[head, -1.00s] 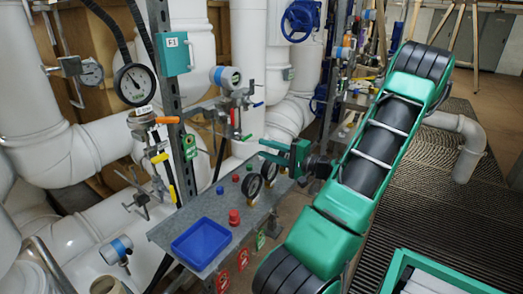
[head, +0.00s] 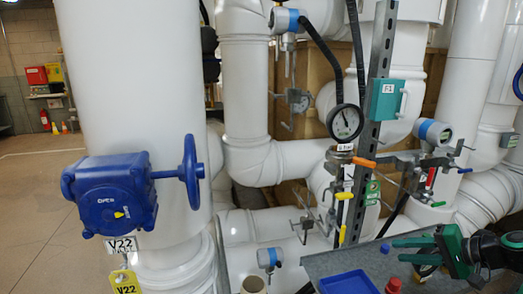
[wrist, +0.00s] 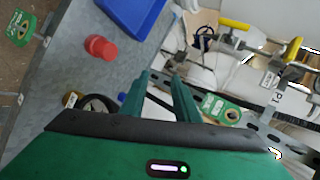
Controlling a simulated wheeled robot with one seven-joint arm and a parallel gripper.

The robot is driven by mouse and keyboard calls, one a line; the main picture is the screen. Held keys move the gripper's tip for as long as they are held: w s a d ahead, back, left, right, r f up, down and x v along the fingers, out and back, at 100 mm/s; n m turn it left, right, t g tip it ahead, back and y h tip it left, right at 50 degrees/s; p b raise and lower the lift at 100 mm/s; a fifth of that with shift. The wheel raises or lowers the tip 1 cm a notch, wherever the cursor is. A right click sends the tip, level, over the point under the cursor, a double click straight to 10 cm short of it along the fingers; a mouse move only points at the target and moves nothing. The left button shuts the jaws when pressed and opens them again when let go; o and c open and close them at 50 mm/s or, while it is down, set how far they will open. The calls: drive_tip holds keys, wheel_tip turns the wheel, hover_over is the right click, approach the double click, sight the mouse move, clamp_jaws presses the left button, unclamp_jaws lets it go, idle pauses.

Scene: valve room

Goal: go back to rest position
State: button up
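My gripper (head: 393,249) is at the lower right of the head view, above the grey metal table. Its two green fingers stand a little apart, with nothing between them. The fingers also show in the wrist view (wrist: 163,82), over the table's edge side. My arm runs off the right edge of the head view, so most of its pose is hidden.
The grey table (head: 325,265) bears a blue tray (head: 348,283) and a red knob (head: 393,285). A gauge (head: 345,122) and a post (head: 380,80) rise behind it. A blue valve actuator (head: 112,195) sits on the left pipe. Open floor (head: 35,200) lies far left.

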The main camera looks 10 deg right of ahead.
drive_tip(key=s+a+f+n+g+h, duration=0.1)
drive_tip(key=s+a+n+g+h, duration=0.15)
drive_tip(key=s+a+g, duration=0.35)
drive_tip(key=s+a+r+g+h, duration=0.1)
drive_tip(key=s+r+g, duration=0.1)
drive_tip(key=s+r, duration=0.2)
drive_tip(key=s+a+r+n+g+h, duration=0.1)
drive_tip(key=s+r, duration=0.3)
drive_tip(key=s, duration=0.5)
drive_tip(key=shift+a+r+g+h, duration=0.3)
drive_tip(key=shift+g+h, duration=0.1)
drive_tip(key=shift+h, duration=0.15)
drive_tip(key=shift+n, duration=0.25)
drive_tip(key=shift+w+f, duration=0.3)
drive_tip(key=shift+w, duration=0.25)
